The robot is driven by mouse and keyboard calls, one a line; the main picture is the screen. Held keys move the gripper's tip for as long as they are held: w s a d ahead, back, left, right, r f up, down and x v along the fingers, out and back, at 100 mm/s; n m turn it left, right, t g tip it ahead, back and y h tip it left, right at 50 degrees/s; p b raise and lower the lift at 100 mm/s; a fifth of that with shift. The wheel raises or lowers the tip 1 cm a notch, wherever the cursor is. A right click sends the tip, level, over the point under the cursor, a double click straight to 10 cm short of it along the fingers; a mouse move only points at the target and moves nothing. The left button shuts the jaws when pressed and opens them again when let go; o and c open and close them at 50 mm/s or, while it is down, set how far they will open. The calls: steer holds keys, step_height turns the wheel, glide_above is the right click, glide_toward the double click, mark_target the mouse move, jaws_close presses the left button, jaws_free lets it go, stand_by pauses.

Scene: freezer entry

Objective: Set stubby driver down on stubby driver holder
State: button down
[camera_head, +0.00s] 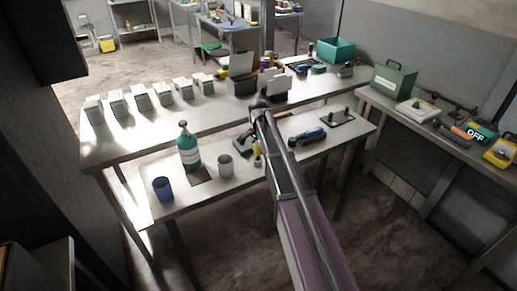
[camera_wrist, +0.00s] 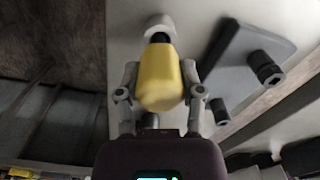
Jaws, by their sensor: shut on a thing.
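The stubby driver (camera_wrist: 160,78) has a yellow handle and a dark neck in the wrist view. My gripper (camera_wrist: 160,85) is shut on its handle, one finger on each side. In the head view the driver shows as a small yellow spot (camera_head: 257,161) beside my gripper (camera_head: 250,145), over the lower bench shelf. A pale round piece (camera_wrist: 159,24) lies beyond the dark neck; I cannot tell whether they touch. A similar plate (camera_head: 336,118) sits on the shelf's right in the head view.
On the shelf stand a green bottle (camera_head: 188,148), a grey cup (camera_head: 225,166) and a blue cup (camera_head: 163,188). A blue and black tool (camera_head: 308,136) lies right of my arm. White boxes (camera_head: 160,93) line the upper bench. A side bench (camera_head: 420,118) is at right.

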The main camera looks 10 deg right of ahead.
steer(key=shift+f+b, duration=0.75)
steer(key=shift+f, duration=0.05)
steer(key=shift+c, duration=0.7)
jaws_free()
steer(key=shift+r, duration=0.2)
step_height(320, 180, up, 9)
steer(key=p, duration=0.9)
steer(key=shift+a+f, duration=0.1)
steer(key=shift+f, duration=0.1)
stand_by(0.3)
steer(key=s+n, duration=1)
steer(key=s, duration=1.9)
steer(key=shift+s+n, duration=0.15)
steer(key=shift+n, duration=0.25)
